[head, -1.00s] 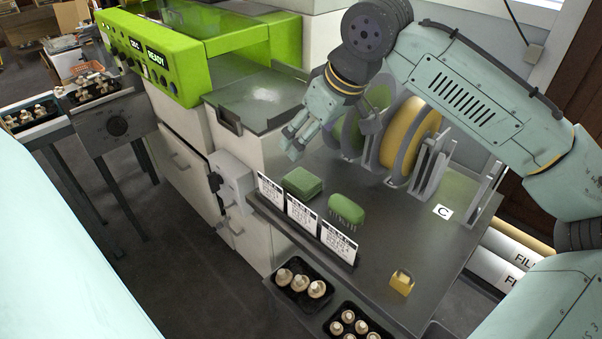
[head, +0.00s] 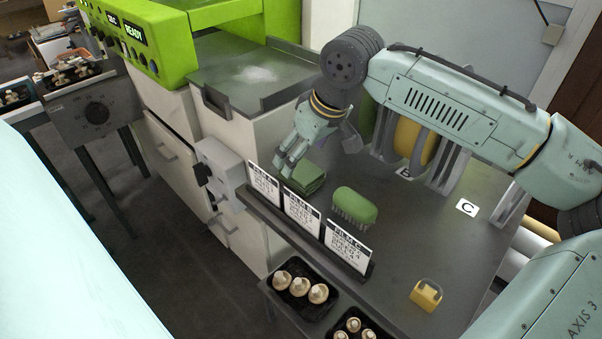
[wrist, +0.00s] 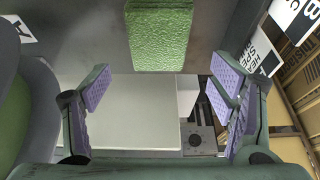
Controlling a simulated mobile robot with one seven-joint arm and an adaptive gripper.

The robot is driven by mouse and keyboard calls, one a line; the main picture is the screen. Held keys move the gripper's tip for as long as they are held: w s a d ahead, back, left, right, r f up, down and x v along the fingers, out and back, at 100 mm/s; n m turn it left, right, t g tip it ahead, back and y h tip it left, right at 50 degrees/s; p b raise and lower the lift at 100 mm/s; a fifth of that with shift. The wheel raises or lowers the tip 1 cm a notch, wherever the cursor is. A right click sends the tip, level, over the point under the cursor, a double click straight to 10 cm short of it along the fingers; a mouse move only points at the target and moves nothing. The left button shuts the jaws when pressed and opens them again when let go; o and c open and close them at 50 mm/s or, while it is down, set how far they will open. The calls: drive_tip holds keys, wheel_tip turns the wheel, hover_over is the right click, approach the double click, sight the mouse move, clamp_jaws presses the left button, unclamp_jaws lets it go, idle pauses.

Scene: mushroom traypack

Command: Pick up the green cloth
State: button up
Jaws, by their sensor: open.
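The green cloth (head: 306,178) lies folded on the dark worktop, behind the label cards. In the wrist view the green cloth (wrist: 160,36) is at the top middle, with a rough green surface. My gripper (head: 284,172) is just left of and above the cloth in the head view. In the wrist view my gripper (wrist: 166,90) has its purple-padded fingers wide apart, with nothing between them. The cloth is ahead of the fingers, and I cannot tell the exact gap.
A green brush (head: 354,204) with bristles stands right of the cloth. Label cards (head: 302,217) line the worktop's front edge. A yellow block (head: 426,295) sits at the front right. Film rolls in a rack (head: 412,140) stand behind. The worktop between the brush and block is clear.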

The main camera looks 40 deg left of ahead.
sight(297, 167)
drive_tip(key=shift+x, duration=2.3)
drive_tip(key=shift+f+p, duration=0.3)
drive_tip(key=shift+p, duration=0.05)
drive_tip(key=shift+c, duration=0.5)
drive_tip(key=c, duration=1.1)
drive_tip(key=shift+o, duration=0.2)
drive_tip(key=shift+d+r, duration=0.1)
drive_tip(key=shift+r, duration=0.05)
wheel_tip(297, 167, up, 10)
drive_tip(key=shift+r+b, duration=0.15)
drive_tip(key=shift+b, duration=0.25)
drive_tip(key=o, duration=0.6)
drive_tip(key=shift+c, duration=0.2)
drive_tip(key=c, duration=0.5)
drive_tip(key=shift+c, duration=0.2)
